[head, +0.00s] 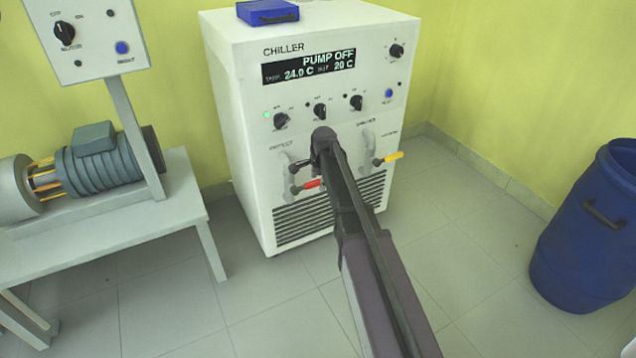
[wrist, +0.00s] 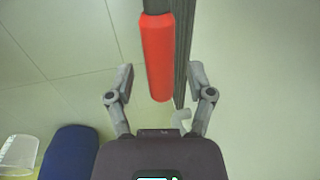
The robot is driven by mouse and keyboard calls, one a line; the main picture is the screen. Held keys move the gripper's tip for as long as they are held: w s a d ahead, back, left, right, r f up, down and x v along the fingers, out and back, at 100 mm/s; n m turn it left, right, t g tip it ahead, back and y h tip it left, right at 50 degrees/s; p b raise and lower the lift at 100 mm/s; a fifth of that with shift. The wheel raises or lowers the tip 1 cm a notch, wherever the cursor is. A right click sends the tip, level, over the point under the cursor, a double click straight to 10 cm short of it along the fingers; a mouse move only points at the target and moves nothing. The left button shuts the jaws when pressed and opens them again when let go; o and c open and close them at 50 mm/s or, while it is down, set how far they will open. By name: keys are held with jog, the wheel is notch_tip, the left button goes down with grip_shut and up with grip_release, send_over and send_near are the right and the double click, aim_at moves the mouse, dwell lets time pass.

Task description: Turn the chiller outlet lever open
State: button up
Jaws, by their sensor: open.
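The white chiller (head: 240,130) stands against the wall, with its display reading PUMP OFF. A red-handled lever (head: 312,184) is low on the left of its front; a yellow-handled lever (head: 394,157) is to the right. The labels above them are too small to read, so I cannot tell which is the outlet. In the wrist view, the red handle (wrist: 157,55) runs between my open gripper's (wrist: 161,76) fingers, with a visible gap on each side. In the head view, my gripper (head: 297,177) is at the red lever, and my arm hides part of the front.
A dark vent grille (head: 300,220) lies below the levers. A bench (head: 150,215) with a motor (head: 100,165) stands to the left, and a blue drum (head: 585,235) to the right. A blue case (head: 268,12) sits on the chiller. Floor between chiller and drum is clear.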

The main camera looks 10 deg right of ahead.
grip_shut()
